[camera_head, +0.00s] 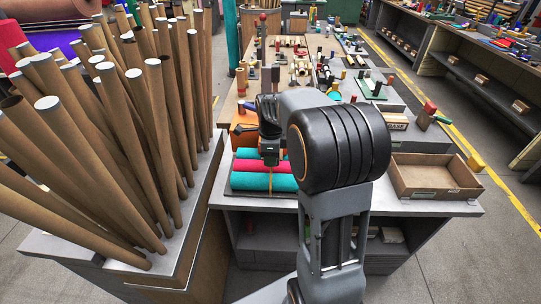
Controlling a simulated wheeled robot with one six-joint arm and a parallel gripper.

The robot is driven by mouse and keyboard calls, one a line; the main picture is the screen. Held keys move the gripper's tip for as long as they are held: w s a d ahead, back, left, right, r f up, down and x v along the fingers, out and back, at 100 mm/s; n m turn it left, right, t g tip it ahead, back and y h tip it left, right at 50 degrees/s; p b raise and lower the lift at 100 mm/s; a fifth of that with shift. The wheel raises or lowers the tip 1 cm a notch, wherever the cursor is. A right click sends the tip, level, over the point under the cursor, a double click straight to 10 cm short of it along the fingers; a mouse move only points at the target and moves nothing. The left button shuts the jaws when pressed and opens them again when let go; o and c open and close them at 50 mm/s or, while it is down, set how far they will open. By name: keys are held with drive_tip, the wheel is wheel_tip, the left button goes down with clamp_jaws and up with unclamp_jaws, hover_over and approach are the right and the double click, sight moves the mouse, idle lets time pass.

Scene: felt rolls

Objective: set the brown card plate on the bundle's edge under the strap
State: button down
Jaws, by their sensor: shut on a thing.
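The bundle of felt rolls, teal and pink (246,166), lies on the grey bench in the middle of the view. My gripper (270,160) points down over the bundle's middle and is shut. A narrow brown strip (270,183) shows just below it, across the front teal roll; I cannot tell whether this is the strap or the brown card plate. The thing between the fingers is too small and dark to make out clearly. Whether it touches the bundle cannot be seen.
Many tall brown card tubes (130,130) stand in a holder close on the left. An open, empty brown tray (434,176) sits at the bench's right. Behind it is a box (394,122). Small tools and parts crowd the bench behind my arm.

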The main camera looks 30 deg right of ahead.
sight(270, 179)
drive_tip(key=shift+a, duration=0.1)
drive_tip(key=shift+f+b, duration=1.95)
drive_tip(key=shift+f, duration=1.1)
drive_tip(key=shift+f+b, duration=0.3)
drive_tip(key=shift+f, duration=0.2)
drive_tip(key=c, duration=0.7)
unclamp_jaws()
drive_tip(key=shift+c, duration=0.2)
drive_tip(key=shift+r, duration=0.1)
wheel_tip(270, 179, up, 14)
drive_tip(key=shift+f+p, duration=0.15)
drive_tip(key=shift+p, duration=0.3)
